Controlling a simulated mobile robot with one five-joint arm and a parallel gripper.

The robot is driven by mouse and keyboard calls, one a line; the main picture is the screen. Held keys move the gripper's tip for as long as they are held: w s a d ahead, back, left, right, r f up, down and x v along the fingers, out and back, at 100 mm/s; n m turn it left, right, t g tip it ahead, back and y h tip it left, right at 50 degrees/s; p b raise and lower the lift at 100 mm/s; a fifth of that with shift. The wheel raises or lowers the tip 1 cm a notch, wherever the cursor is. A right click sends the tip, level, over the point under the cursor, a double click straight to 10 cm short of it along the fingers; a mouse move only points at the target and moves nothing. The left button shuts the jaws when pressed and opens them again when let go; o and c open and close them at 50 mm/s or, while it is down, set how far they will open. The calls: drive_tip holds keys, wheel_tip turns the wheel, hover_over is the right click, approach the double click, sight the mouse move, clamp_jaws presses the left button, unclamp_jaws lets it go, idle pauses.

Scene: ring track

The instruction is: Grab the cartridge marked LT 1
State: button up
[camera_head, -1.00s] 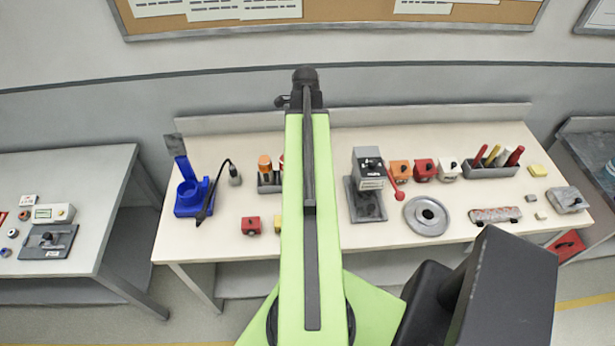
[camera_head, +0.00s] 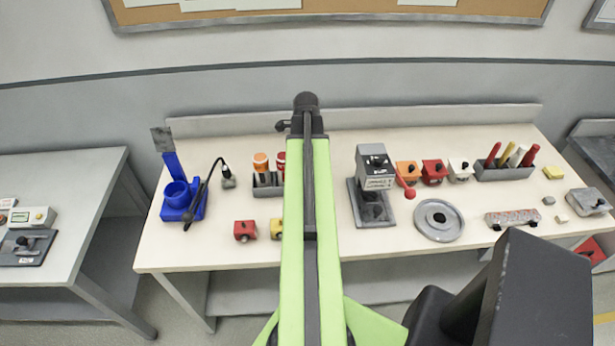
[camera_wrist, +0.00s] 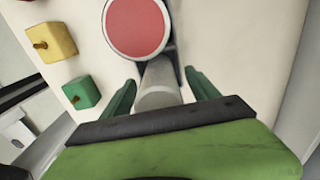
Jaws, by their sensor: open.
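A rack (camera_head: 268,191) on the bench holds an orange-topped cartridge (camera_head: 261,162) and a red-topped cartridge (camera_head: 281,160). My arm partly hides the rack's right side. In the wrist view a round red top with a pale rim (camera_wrist: 137,27) lies ahead of the fingers. A grey cylinder (camera_wrist: 158,88) shows between the two green fingers of my gripper (camera_wrist: 160,76), with gaps on both sides. I cannot tell whether it is a cartridge. My gripper is open. No LT 1 marking is readable.
A yellow block (camera_wrist: 53,42) and a green block (camera_wrist: 80,92) lie left of the fingers in the wrist view. A blue stand (camera_head: 183,198) is left of the rack. A grey press (camera_head: 373,185) and a round metal disc (camera_head: 438,220) stand right of my arm.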

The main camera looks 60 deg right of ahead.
drive_tip(key=shift+r, duration=0.1)
drive_tip(key=shift+c, duration=0.4)
clamp_jaws()
drive_tip(key=shift+r, duration=0.1)
